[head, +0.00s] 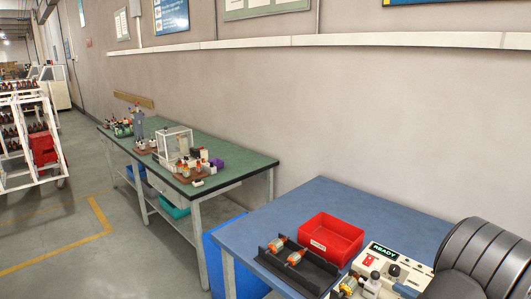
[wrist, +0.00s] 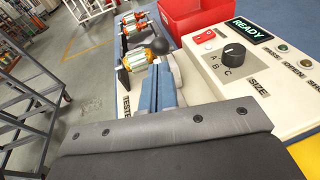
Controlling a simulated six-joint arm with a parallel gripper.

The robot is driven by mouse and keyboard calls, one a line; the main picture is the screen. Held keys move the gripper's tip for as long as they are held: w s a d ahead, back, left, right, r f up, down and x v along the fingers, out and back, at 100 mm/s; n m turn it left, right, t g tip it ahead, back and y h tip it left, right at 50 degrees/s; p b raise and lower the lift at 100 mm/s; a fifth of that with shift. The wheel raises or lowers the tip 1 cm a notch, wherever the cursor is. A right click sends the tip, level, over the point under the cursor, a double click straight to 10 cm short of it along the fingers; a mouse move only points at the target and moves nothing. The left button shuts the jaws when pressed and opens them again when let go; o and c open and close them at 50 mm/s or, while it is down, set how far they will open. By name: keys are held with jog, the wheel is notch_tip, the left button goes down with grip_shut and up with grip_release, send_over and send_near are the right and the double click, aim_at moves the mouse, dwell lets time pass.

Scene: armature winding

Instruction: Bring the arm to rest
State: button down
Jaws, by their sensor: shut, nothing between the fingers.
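My gripper (wrist: 165,72) shows in the wrist view as two blue-grey fingers side by side, shut and empty, above the tester's left part. Its dark body fills the bottom of that view. In the head view my grey arm stands at the right edge, over the tester's right side. The cream tester (head: 384,262) sits on the blue table and its display reads READY; it also shows in the wrist view (wrist: 272,75). An armature with orange ends (wrist: 136,52) is at the tester's left end, beside a dark ball knob (wrist: 158,46).
A black rack (head: 300,276) holds two armatures (head: 277,244). A red bin (head: 331,237) stands behind it on the blue table (head: 355,203). A green bench (head: 240,163) with small parts stands farther left along the wall. The blue table's back strip is clear.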

aim_at(379, 277)
jog(key=v, duration=0.9)
jog(key=x, duration=1.4)
jog(key=d+f+v, duration=0.1)
jog(key=v, duration=1.6)
jog(key=w+a+n+g+h, duration=0.1)
jog(key=w+a+n+g, duration=0.5)
jog(key=a, duration=0.2)
jog(key=shift+w+g, duration=0.3)
jog(key=shift+w, duration=0.05)
